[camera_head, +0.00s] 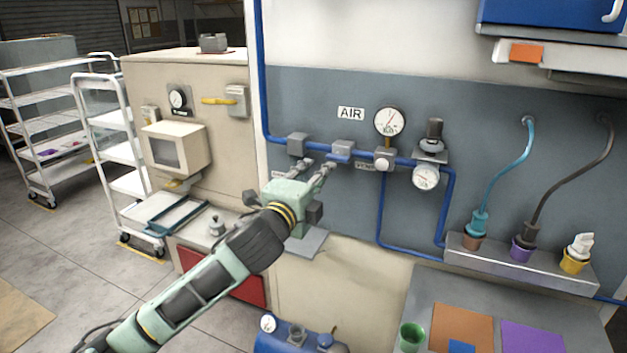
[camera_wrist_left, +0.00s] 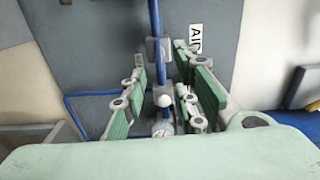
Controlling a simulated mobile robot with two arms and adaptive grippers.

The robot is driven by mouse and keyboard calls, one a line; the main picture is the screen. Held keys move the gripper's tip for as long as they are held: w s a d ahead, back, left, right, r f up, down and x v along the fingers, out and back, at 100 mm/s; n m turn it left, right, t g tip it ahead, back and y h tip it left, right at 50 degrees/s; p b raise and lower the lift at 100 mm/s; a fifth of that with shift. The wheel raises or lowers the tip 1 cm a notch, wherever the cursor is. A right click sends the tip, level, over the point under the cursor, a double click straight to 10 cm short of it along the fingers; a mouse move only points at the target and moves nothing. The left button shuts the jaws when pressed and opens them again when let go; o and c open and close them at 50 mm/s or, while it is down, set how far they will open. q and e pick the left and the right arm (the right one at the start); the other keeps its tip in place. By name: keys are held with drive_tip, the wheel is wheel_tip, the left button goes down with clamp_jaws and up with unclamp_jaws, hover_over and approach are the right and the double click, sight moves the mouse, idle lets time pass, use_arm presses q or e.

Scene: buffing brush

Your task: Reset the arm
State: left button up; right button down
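In the left wrist view the gripper (camera_wrist_left: 163,65) is open. Its two green fingers stand apart, and the pipe (camera_wrist_left: 155,18), a grey block (camera_wrist_left: 158,50) and a white round knob (camera_wrist_left: 163,100) show in the gap between them. Nothing is visibly held. Contact with the pipe or handle cannot be told. My right gripper is not in view.
A pressure gauge (camera_head: 389,121) and a regulator gauge (camera_head: 426,177) are right of the gripper. A shelf (camera_head: 560,270) with several colored cups and hoses is farther right. A beige cabinet (camera_head: 222,143) and white carts (camera_head: 104,118) stand left. A blue tank (camera_head: 285,340) is below.

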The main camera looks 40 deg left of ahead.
use_arm(q)
drive_tip(key=shift+s+d, duration=0.15)
drive_tip(key=shift+s, duration=0.5)
